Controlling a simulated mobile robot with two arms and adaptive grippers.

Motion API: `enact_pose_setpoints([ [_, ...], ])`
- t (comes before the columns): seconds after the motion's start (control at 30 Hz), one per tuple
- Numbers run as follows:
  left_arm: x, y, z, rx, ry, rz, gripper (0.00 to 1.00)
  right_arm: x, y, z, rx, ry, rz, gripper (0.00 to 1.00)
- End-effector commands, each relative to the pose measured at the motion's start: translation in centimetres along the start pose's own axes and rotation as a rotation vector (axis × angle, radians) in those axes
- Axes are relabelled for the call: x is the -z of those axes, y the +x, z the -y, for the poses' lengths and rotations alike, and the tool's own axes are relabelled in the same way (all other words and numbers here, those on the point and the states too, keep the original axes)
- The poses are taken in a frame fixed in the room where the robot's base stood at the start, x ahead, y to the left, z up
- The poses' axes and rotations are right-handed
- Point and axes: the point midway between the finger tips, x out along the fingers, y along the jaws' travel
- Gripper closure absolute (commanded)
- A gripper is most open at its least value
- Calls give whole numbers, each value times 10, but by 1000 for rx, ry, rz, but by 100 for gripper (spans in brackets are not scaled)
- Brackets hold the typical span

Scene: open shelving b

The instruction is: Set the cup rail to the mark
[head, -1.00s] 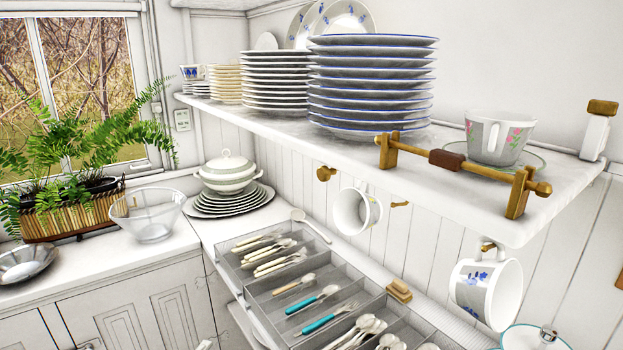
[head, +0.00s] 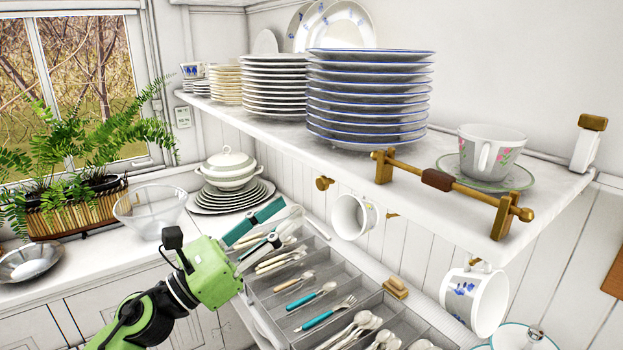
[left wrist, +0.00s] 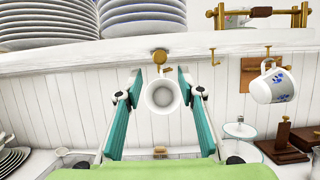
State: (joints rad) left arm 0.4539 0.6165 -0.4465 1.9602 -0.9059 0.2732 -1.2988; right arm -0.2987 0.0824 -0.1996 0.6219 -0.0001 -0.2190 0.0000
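The brass rail (head: 440,181) with a brown grip runs between two posts along the shelf's front edge, in front of a flowered cup (head: 490,150) on a saucer. A mark cannot be made out with certainty. My left gripper (head: 282,222) is open and empty, below the shelf and left of the rail. In the left wrist view its teal fingers (left wrist: 160,74) frame a hanging white cup (left wrist: 163,94) below a brass knob (left wrist: 160,56); I see no contact. My right gripper is not in view.
Plate stacks (head: 368,95) fill the shelf (head: 560,192) left of the rail. Another cup (head: 475,298) hangs under its right end. A cutlery tray (head: 330,270) lies below. A brass-topped white block (head: 588,143) stands at the shelf's right end.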

Motion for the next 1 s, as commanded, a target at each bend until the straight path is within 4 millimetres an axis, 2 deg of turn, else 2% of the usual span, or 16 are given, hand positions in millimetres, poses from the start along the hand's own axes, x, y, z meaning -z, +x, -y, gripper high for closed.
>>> enact_pose_setpoints([
  [0.03,-6,15,0,1,-2,2,65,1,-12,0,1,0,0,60],
  [0.1,-6,29,0,0,-4,2,65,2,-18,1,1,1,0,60],
  [0.3,-2,59,0,-1,-4,1,65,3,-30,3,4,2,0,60],
  [0.5,0,71,-1,-2,-3,-1,65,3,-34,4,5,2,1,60],
  [0.77,1,72,0,-2,-3,-1,65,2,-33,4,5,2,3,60],
  [0.87,1,72,-1,-2,-3,-1,86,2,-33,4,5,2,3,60],
  [0.9,1,72,-1,-2,-3,0,96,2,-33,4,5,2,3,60],
  [0.93,1,72,-1,-2,-3,0,100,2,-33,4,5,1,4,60],
  [1.0,1,72,-1,-2,-3,0,100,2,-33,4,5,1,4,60],
])
